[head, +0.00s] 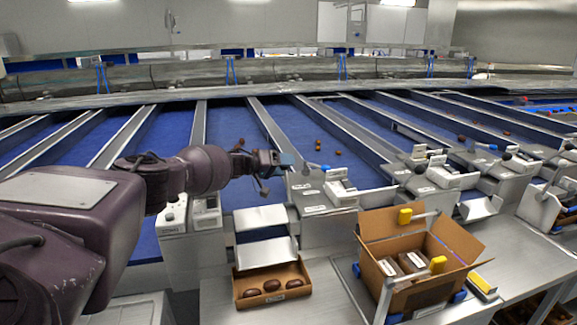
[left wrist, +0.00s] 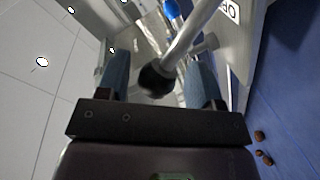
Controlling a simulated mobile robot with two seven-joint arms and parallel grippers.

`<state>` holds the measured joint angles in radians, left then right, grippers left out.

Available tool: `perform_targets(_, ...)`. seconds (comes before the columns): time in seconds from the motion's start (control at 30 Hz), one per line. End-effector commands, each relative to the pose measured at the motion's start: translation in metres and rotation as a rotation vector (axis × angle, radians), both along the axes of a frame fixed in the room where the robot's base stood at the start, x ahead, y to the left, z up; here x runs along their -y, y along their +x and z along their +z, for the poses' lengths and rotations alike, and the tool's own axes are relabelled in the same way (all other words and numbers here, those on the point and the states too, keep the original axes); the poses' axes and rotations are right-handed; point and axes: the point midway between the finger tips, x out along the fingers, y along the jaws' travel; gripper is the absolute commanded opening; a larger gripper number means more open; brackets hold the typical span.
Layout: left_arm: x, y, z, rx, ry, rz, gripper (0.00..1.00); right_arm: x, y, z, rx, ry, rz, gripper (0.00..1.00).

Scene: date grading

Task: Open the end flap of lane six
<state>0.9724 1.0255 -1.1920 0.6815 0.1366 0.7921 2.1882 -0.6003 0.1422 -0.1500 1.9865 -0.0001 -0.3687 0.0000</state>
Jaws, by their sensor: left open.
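My left gripper (head: 284,161) is open at the near end of a lane divider, above a metal end chute (head: 262,218). In the left wrist view, a black ball knob (left wrist: 155,81) on a metal lever rod (left wrist: 192,35) lies between the spread blue fingers of the left gripper (left wrist: 160,72). I cannot tell whether either finger touches the knob. The end flap itself cannot be made out clearly, and no readable label shows which lane is six. My right gripper is not in view.
An open cardboard tray (head: 238,290) with several dates stands below the chute. A cardboard box (head: 452,268) with yellow and blue parts stands to its right on the metal bench (head: 335,295). A few dates lie on a blue lane (head: 300,120).

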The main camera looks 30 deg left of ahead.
Motion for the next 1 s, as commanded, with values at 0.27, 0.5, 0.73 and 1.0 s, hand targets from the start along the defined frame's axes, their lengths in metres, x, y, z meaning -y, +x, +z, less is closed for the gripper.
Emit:
perform_targets(0.27,-0.029,-0.040,0.008,-0.002,0.003,0.002,0.60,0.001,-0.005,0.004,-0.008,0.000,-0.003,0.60)
perform_targets(0.5,-0.047,-0.066,0.014,-0.002,0.002,0.001,0.60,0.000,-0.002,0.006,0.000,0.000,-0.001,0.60)
perform_targets(0.73,-0.052,-0.074,0.016,-0.002,0.001,0.000,0.60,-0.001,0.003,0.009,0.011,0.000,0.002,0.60)
perform_targets(1.0,-0.052,-0.074,0.016,-0.001,0.002,0.000,0.60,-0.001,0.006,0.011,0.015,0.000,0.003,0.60)
